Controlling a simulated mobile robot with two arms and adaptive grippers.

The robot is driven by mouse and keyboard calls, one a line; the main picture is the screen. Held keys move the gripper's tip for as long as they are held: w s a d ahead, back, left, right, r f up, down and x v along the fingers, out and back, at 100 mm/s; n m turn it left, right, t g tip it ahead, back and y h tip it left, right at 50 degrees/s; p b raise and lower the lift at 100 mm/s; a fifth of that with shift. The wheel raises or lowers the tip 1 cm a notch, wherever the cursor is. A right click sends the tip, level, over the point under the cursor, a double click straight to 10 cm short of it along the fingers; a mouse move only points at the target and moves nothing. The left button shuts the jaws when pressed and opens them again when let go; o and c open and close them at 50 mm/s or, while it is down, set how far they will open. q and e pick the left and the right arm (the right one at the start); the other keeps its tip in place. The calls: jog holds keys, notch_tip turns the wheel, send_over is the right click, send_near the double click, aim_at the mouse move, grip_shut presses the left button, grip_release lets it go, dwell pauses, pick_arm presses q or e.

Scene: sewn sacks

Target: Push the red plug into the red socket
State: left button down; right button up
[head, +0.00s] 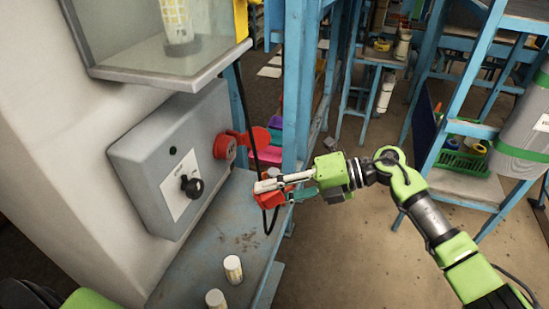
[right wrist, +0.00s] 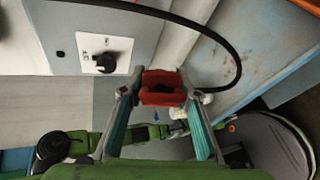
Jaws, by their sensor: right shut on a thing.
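The red socket (head: 226,147) is on the right side of a grey control box, with its round red cover (head: 259,137) swung open beside it. My right gripper (head: 268,190) is shut on the red plug (head: 270,200), below and right of the socket and apart from it. In the right wrist view the plug (right wrist: 162,86) sits between the two teal-padded fingers (right wrist: 160,100). A black cable (head: 243,105) hangs in a loop by the plug. The socket cannot be made out in the wrist view. My left gripper is not in view.
The grey box (head: 150,155) carries a black knob (head: 192,187). A glass-fronted cabinet (head: 155,45) overhangs it. Two small pale cylinders (head: 233,269) stand on the blue-edged bench (head: 215,245). A blue post (head: 298,85) rises behind the gripper. Open floor lies to the right.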

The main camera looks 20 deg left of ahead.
jog(key=w+a+r+m+t+y, duration=0.2)
jog(key=w+r+m+t+y, duration=0.2)
jog(key=m+t, duration=0.5)
jog(key=shift+w+r+m+t, duration=0.25)
jog(key=shift+w+m+t, duration=0.05)
jog(key=shift+w+t, duration=0.7)
jog(key=shift+s+a+b, duration=0.15)
jog(key=shift+a+b, duration=0.65)
jog(key=shift+a, duration=2.1)
jog(key=shift+p, duration=0.65)
jog(key=shift+p, duration=0.8)
